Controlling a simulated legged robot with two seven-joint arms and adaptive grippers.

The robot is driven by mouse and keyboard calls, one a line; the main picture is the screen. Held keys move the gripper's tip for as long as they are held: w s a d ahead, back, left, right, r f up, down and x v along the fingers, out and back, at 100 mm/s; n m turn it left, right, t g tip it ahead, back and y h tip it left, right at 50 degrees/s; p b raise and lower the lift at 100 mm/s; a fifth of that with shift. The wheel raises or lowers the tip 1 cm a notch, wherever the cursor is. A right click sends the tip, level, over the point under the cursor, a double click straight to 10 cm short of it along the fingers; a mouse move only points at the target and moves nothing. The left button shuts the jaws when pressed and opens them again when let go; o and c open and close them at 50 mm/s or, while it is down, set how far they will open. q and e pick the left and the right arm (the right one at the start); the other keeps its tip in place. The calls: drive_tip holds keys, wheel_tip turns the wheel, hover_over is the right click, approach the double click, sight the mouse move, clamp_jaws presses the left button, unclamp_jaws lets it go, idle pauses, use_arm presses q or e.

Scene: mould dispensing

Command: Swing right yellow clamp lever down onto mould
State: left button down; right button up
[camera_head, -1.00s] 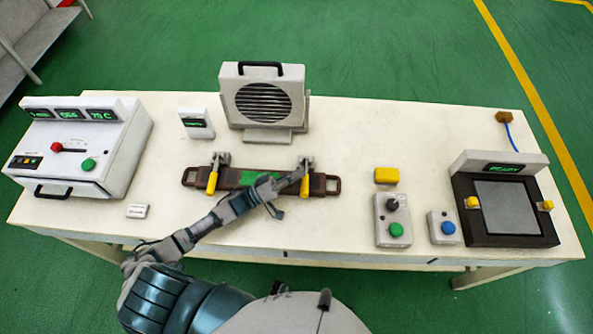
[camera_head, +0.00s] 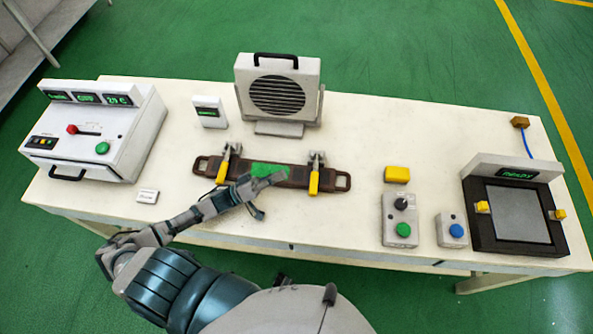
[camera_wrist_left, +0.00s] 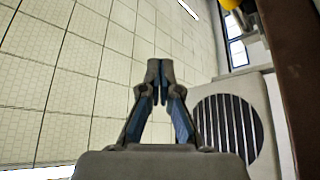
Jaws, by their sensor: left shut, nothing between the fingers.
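The brown mould (camera_head: 205,166) lies on the table with a green area (camera_head: 268,170) in its middle. The right yellow clamp lever (camera_head: 314,183) lies down across the mould toward the table's front edge. The left yellow clamp lever (camera_head: 222,172) points the same way. My left gripper (camera_head: 283,176) is over the mould between the two levers, left of the right one and apart from it. In the wrist view its fingertips (camera_wrist_left: 160,80) meet with nothing between them. A brown strip, likely the mould, fills that view's right edge. My right gripper is not in view.
A fan unit (camera_head: 278,90) stands behind the mould. A white control box (camera_head: 135,135) is at left. A button box (camera_head: 398,222), a yellow block (camera_head: 397,174) and a dark-framed station (camera_head: 485,240) are at right.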

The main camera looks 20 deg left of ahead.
use_arm(q)
drive_tip(key=shift+s+a, duration=0.65)
drive_tip(key=shift+a, duration=0.2)
drive_tip(key=shift+s+a, duration=0.65)
drive_tip(key=shift+a, duration=0.15)
